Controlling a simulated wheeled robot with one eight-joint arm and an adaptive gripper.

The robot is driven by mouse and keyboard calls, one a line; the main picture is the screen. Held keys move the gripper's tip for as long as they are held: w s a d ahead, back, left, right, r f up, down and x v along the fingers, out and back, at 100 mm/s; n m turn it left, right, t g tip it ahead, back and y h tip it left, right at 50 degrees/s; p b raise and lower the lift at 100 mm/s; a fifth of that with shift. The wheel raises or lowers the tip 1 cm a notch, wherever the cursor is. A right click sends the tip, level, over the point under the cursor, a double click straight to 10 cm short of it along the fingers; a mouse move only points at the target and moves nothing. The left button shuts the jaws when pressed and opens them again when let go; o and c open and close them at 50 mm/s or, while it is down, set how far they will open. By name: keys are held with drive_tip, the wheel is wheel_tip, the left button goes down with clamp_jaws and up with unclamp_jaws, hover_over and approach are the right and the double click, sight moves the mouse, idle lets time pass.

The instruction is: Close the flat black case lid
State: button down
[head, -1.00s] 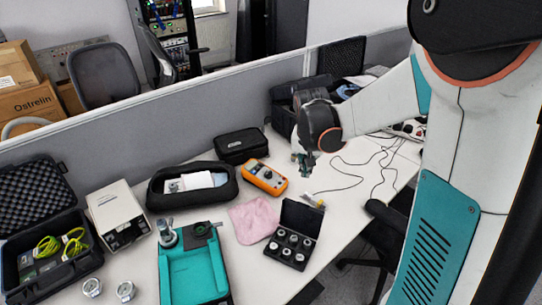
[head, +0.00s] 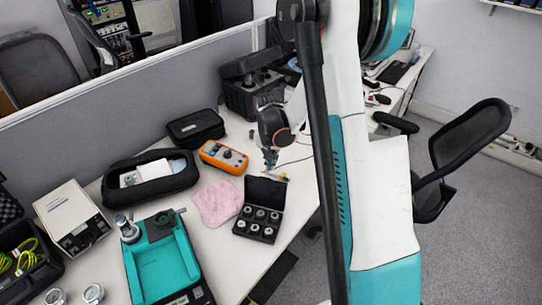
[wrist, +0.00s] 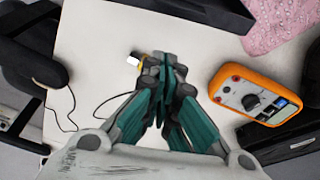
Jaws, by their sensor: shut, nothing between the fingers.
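The flat black case (head: 257,229) lies open on the white table in the head view, with several round metal pieces in its tray. Its lid (head: 265,191) stands raised at the back edge. In the wrist view a black part, which looks like the lid (wrist: 200,12), crosses the top edge. My gripper (head: 270,168) is above the table just behind the lid, apart from it as far as I can see. In the wrist view my gripper (wrist: 165,66) has its fingers together and holds nothing.
An orange multimeter (head: 223,157) and a pink cloth (head: 217,203) lie left of the case. A small yellow-and-white item (wrist: 133,59) lies near my fingertips. A teal device (head: 163,262) stands further left. An office chair (head: 462,155) is at the right.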

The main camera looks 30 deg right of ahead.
drive_tip(key=shift+s+a+b, duration=0.45)
drive_tip(key=shift+s+a, duration=0.8)
drive_tip(key=shift+a, duration=0.25)
drive_tip(key=shift+s, duration=0.1)
